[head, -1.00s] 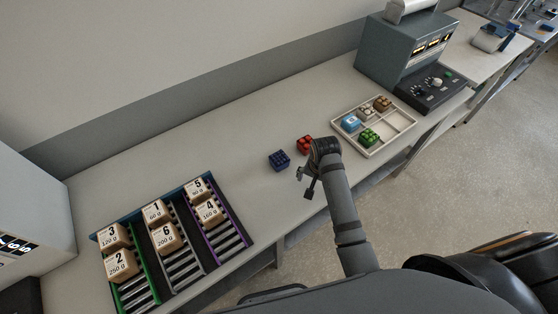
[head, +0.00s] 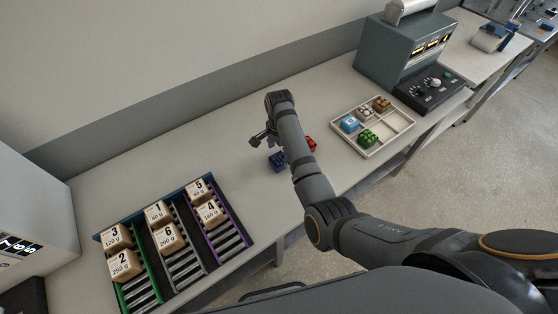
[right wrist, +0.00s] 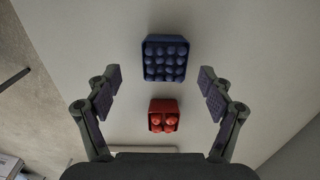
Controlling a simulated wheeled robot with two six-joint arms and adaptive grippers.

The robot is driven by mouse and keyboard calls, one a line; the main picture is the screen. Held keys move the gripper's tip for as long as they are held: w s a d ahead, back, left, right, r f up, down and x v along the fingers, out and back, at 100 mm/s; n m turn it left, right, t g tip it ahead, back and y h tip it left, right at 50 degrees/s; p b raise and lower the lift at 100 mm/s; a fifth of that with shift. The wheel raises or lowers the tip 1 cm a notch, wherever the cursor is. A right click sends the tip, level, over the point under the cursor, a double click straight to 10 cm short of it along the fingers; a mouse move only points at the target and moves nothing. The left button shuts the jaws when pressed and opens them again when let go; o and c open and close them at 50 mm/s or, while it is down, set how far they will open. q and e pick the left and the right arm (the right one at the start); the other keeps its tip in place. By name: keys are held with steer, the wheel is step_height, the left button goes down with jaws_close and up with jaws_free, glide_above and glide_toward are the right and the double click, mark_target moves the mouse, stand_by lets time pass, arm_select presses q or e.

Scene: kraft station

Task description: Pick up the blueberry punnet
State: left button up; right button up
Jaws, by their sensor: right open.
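The blueberry punnet (head: 276,161) is a small dark blue box of round blue berries on the bench, partly hidden by my right arm in the head view. In the right wrist view the blueberry punnet (right wrist: 166,58) lies ahead of the fingers, centred between them and apart from both. My right gripper (head: 262,138) is over the bench just behind the punnet in the head view. In the right wrist view my right gripper (right wrist: 160,85) is open and empty, its fingers spread wide. My left gripper is not in view.
A red punnet (right wrist: 164,116) sits close to the blueberry punnet; in the head view the red punnet (head: 311,144) is partly behind my arm. A white divided tray (head: 372,152) holds several items at right. A rack (head: 188,262) with numbered boxes stands at left.

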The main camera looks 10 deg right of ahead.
mark_target(279, 158)
steer(key=shift+f+p, duration=0.35)
steer(key=shift+f, duration=0.1)
steer(key=f, duration=0.4)
steer(key=shift+w+f+p, duration=0.2)
steer(key=shift+w+p, duration=0.15)
steer(key=shift+w, duration=0.05)
steer(key=c, duration=1.3)
steer(key=shift+r, duration=0.1)
steer(key=shift+r, duration=0.1)
